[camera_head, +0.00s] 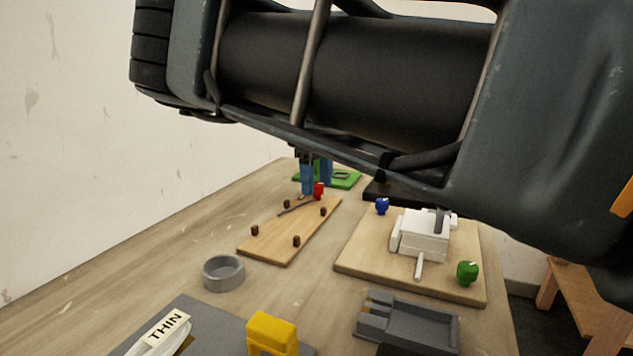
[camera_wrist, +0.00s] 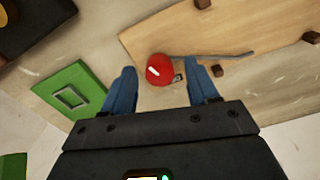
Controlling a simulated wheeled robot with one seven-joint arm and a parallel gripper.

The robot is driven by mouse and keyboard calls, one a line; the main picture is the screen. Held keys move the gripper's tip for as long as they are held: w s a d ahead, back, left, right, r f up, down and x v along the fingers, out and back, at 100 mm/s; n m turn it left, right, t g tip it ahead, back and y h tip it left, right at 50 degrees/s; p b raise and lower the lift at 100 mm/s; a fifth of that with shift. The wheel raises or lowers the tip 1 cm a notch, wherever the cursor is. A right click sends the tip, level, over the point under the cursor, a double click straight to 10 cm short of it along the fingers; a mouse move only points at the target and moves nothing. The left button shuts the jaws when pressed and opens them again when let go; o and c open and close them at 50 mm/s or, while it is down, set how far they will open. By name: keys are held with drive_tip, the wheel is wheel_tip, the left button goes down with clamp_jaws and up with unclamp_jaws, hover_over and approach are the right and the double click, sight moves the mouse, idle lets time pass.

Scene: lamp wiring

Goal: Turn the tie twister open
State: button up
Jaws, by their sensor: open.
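A round red knob (camera_wrist: 160,69) with a white mark on top, which I take to be the tie twister, sits at the end of the pegged wooden board (camera_wrist: 225,32). A thin dark rod or cable (camera_wrist: 215,56) runs from near it across the board. In the head view the red knob (camera_head: 319,190) shows beside my blue fingers. My gripper (camera_wrist: 161,70) is open, pointing down, with one finger on each side of the knob in the wrist view. Gaps show on both sides, and I see no contact. The height of the fingertips above the knob is unclear.
A green plate (camera_wrist: 72,97) lies close by on the table. A second board (camera_head: 360,262) carries a white device (camera_head: 424,236), a blue knob (camera_head: 382,206) and a green knob (camera_head: 467,272). A grey ring (camera_head: 223,273) stands in front. My arm covers the upper head view.

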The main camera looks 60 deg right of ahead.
drive_tip(key=shift+f, duration=0.2)
drive_tip(key=c, duration=1)
drive_tip(key=shift+c, duration=0.2)
